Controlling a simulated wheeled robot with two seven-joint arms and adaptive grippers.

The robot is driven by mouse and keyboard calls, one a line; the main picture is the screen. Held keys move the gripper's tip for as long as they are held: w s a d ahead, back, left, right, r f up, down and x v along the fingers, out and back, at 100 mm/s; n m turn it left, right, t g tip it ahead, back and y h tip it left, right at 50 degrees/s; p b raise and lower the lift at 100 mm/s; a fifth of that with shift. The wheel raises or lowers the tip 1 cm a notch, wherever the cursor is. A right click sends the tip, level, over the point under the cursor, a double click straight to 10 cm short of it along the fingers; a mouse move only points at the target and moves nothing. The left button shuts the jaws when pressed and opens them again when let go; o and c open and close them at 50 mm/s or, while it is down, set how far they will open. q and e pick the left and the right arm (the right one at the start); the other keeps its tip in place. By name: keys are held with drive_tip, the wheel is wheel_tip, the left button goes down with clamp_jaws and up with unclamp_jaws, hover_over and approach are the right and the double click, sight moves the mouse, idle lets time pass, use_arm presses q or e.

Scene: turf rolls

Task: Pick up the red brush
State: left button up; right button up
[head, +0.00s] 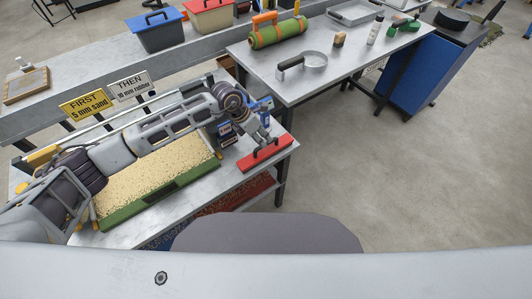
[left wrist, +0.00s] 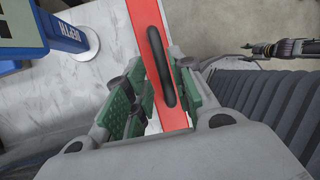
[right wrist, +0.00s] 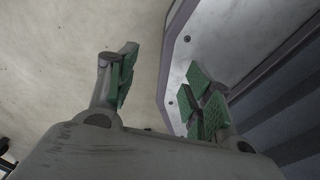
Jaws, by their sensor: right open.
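The red brush (head: 266,154) lies near the right end of the front workbench, its black handle on top. In the left wrist view the red brush (left wrist: 147,28) runs down between my fingers. My left gripper (head: 262,141) is at the handle, its green pads on either side of it (left wrist: 163,90). The gap is narrow; whether the pads press on the handle I cannot tell. The brush appears to rest on the bench. My right gripper (right wrist: 163,92) is open and empty, over floor beside a metal-edged surface; it is not in the head view.
A sand-filled tray with a green edge (head: 150,202) lies under my left arm. A blue container (left wrist: 62,33) stands left of the brush. Yellow and grey signs (head: 87,104) stand behind. The second table (head: 300,90) holds a green roll (head: 278,32) and a trowel-like tool.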

sight(266, 150)
use_arm(q)
drive_tip(key=x, duration=0.2)
drive_tip(key=b+x, duration=0.1)
drive_tip(key=shift+s+a+f, duration=0.1)
drive_tip(key=shift+s+a, duration=0.05)
drive_tip(key=shift+s, duration=0.15)
drive_tip(key=shift+f, duration=0.25)
drive_tip(key=shift+d+f+b, duration=0.25)
drive_tip(key=shift+f+b, duration=0.1)
drive_tip(key=shift+b, duration=0.05)
drive_tip(key=shift+w, duration=0.1)
clamp_jaws()
use_arm(e)
drive_tip(key=shift+s+d+f, duration=0.1)
drive_tip(key=shift+d+f, duration=0.75)
drive_tip(key=shift+f, duration=0.2)
